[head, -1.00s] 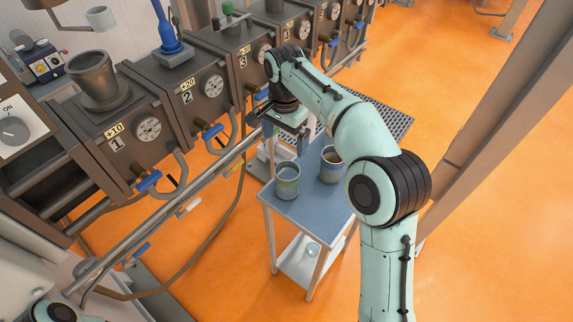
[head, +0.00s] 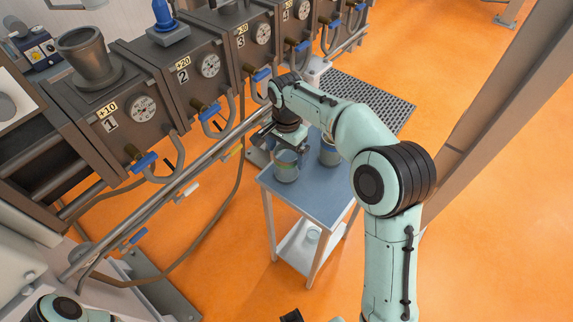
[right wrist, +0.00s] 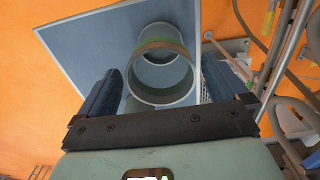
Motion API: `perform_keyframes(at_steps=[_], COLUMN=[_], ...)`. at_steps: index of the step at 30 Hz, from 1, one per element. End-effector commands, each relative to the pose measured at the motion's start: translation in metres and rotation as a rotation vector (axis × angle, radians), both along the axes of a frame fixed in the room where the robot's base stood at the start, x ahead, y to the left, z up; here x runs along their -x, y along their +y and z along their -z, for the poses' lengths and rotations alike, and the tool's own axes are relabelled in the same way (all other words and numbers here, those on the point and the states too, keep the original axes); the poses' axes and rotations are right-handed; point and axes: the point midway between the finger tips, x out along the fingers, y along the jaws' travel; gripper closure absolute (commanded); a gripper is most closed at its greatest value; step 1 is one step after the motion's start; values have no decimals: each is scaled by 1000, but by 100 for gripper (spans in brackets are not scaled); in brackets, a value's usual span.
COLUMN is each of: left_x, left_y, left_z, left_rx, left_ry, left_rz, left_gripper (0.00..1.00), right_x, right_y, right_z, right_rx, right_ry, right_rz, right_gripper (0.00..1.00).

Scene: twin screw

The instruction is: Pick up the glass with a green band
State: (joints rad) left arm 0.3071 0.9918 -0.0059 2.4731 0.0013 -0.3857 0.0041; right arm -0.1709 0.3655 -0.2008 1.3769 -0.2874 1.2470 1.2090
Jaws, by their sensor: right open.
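The glass with a green band (head: 286,168) stands upright on the blue-grey top of a small cart (head: 320,202), near its left edge. My right gripper (head: 279,141) is just behind and above it in the head view, partly hidden by its own wrist. In the right wrist view, my open right gripper (right wrist: 162,76) has its dark fingers on either side of the glass (right wrist: 163,48). I look into its open mouth, and the green band shows near the rim. I cannot tell whether either finger touches it.
A second glass (head: 328,154) stands close to the right, partly behind my right arm. A perforated grey tray (head: 378,100) lies at the cart's far side. Machine units with gauges (head: 180,75) and pipes line the left. Orange floor (head: 470,220) is open at right.

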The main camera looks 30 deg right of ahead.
Motion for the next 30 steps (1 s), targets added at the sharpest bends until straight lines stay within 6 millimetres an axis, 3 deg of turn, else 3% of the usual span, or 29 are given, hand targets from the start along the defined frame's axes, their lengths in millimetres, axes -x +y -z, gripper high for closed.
perform_keyframes(at_steps=[3, 10, 15, 16, 25, 30], left_x=[1, 0, 0, 0, 0, -1], left_y=[0, 0, 0, 0, 0, 0], left_z=[1, 1, 1, 1, 1, -2], left_rx=[0, 0, 0, 0, 0, 0], left_ry=[1, 0, 0, 0, 0, -1], left_rz=[0, 0, 0, 0, 0, 0], left_gripper=[0, 0, 0, 0, 0, 0], right_x=[0, 0, 0, 0, -1, -1], right_y=[0, 0, 0, 0, 0, 0], right_z=[9, 9, 9, 9, 7, -6], right_rx=[0, 0, 0, 0, 0, -1], right_ry=[0, -1, -1, -1, -2, -4], right_rz=[0, 0, 0, 0, 0, 0], right_gripper=[0, 0, 55, 62, 62, 62])
